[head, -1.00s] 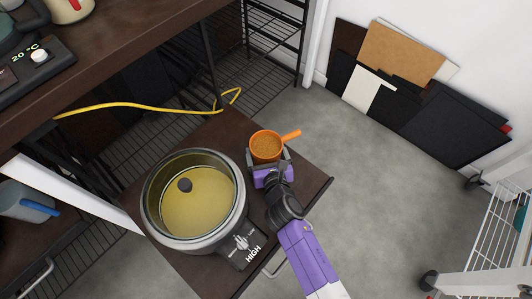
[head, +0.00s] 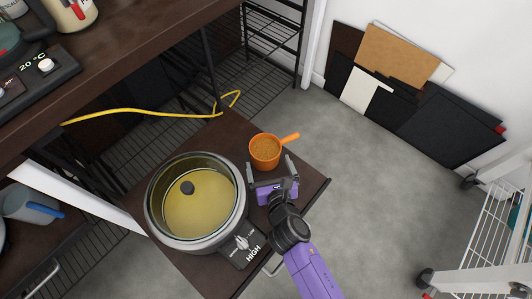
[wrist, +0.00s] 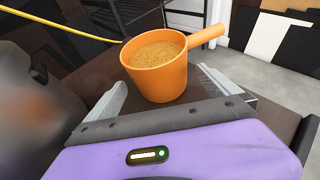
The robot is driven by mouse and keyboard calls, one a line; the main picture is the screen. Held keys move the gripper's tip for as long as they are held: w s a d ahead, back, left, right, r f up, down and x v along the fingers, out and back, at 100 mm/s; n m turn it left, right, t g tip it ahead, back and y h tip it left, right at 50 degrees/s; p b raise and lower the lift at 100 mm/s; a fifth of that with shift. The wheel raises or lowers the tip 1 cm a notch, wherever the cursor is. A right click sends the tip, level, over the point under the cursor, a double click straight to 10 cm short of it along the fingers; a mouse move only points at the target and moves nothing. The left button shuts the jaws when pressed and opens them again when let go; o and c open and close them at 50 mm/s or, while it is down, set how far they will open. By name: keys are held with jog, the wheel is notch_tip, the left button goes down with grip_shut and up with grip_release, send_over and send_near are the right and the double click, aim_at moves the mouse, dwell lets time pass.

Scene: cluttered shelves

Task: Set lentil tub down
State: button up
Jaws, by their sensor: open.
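The lentil tub is an orange cup with a side handle (head: 265,151), filled with brown grains. It stands upright on the dark brown tabletop (head: 228,129), near the back right, with its handle pointing right. It also shows in the wrist view (wrist: 156,68), just beyond the fingers. My gripper (head: 270,168) is open, with its two fingers apart on the near side of the tub. The tub is not gripped. In the wrist view the open fingers (wrist: 165,95) are spread to either side of the tub's near part. The tub's underside is hidden.
A slow cooker (head: 195,202) with yellow contents and a glass lid stands left of my gripper. A yellow cable (head: 150,109) runs behind the table. A dark shelf (head: 110,50) rises at upper left. Open grey floor lies right of the table.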

jog(key=p+v, duration=0.1)
jog(key=v, duration=0.5)
jog(key=shift+s, duration=0.1)
jog(key=shift+s, duration=0.1)
jog(key=s+d+m, duration=0.4)
jog(key=s+m, duration=0.1)
jog(key=s+d+m, duration=0.2)
jog(key=s+m, duration=0.1)
jog(key=shift+s+d+r, duration=0.2)
jog(key=shift+d+r, duration=0.15)
jog(key=s+d+r+m+t+h, duration=0.1)
jog(key=s+d+r+m, duration=0.5)
jog(key=s+r+m, duration=0.4)
jog(key=s+d+r+m+h, duration=0.2)
jog(key=s+d+r+m, duration=0.4)
jog(key=m, duration=1.4)
jog(key=s+r, duration=0.3)
jog(key=r, duration=0.3)
jog(key=shift+s+d+m+t, duration=0.35)
jog(key=shift+d+m+t, duration=0.05)
